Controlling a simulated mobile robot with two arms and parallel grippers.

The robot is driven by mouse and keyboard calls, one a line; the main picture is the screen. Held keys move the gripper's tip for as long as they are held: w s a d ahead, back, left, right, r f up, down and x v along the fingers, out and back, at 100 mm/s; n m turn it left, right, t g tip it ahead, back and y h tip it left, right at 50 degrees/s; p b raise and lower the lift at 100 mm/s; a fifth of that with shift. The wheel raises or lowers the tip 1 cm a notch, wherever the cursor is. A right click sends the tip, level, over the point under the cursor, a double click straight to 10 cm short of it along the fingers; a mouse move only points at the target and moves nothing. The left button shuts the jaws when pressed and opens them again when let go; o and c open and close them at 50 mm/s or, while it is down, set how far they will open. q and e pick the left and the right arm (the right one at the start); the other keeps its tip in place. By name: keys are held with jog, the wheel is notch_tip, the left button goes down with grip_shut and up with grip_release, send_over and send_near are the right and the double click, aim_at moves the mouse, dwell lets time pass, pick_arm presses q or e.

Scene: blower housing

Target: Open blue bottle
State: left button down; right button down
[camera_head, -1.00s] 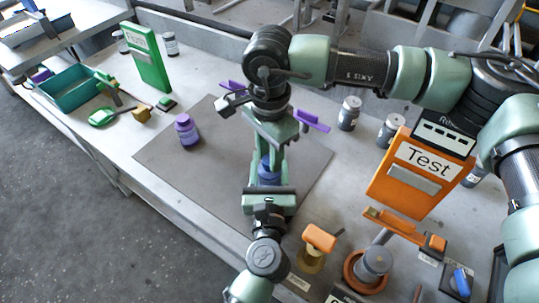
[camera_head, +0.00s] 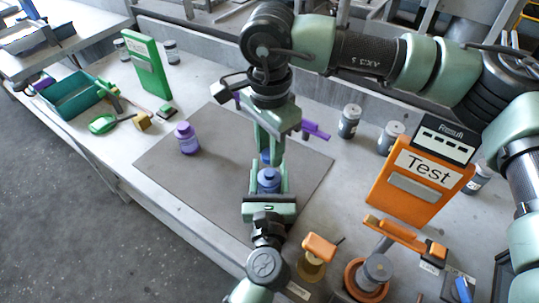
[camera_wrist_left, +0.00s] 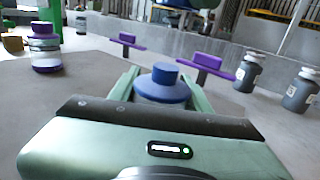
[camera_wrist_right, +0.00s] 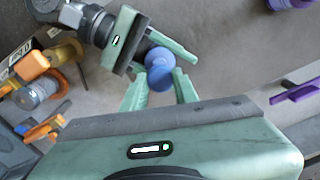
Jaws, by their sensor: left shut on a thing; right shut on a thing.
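The blue bottle (camera_head: 269,184) stands above the grey mat, between the fingers of my left gripper (camera_head: 268,174), which is shut on it. In the left wrist view the bottle (camera_wrist_left: 163,88) has a broad shoulder and a narrower blue top, with a finger on each side. My right gripper (camera_head: 268,158) points down from just above the bottle. It is shut on a small blue piece (camera_head: 265,156), which looks like the cap. In the right wrist view this blue piece (camera_wrist_right: 160,79) overlaps the bottle (camera_wrist_right: 158,57), so the gap between them is hard to judge.
A purple bottle (camera_head: 187,138) stands on the mat (camera_head: 222,190) to the left. Grey bottles (camera_head: 349,121), an orange Test stand (camera_head: 405,190) and orange tools (camera_head: 319,247) are to the right. A green stand (camera_head: 147,65) and teal bin (camera_head: 70,95) are at far left.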

aim_at(269, 183)
jog(key=shift+r, duration=0.35)
pick_arm(q)
jog(key=c, duration=0.6)
grip_release()
jog(key=s+b, duration=0.2)
jog(key=s, duration=0.9)
jog(key=shift+f, duration=0.15)
pick_arm(e)
notch_tip(269, 183, down, 3)
jog(key=shift+r, duration=0.2)
pick_arm(q)
jog(key=shift+s+b, duration=0.3)
jog(key=shift+s, duration=0.25)
pick_arm(e)
jog(key=shift+s, duration=0.1)
